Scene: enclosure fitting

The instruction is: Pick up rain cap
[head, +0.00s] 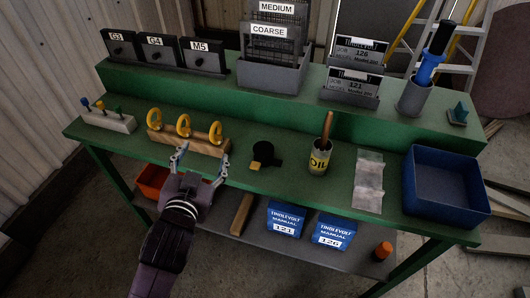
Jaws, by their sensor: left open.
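No part is labelled as the rain cap. A small black round piece (263,155) with a yellow block at its front left lies on the middle of the green bench (300,182); it may be the cap, but I cannot tell for sure. My left gripper (204,154) is open, its fingers spread, at the front edge of the bench. It is left of the black piece and in front of the wooden rack (205,146). Nothing shows between its fingers. My right gripper is not in view.
The rack holds three yellow rings (183,125). Labelled boxes (158,53) and paper holders (272,75) line the raised back shelf. Blue manuals (284,218) stand below.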

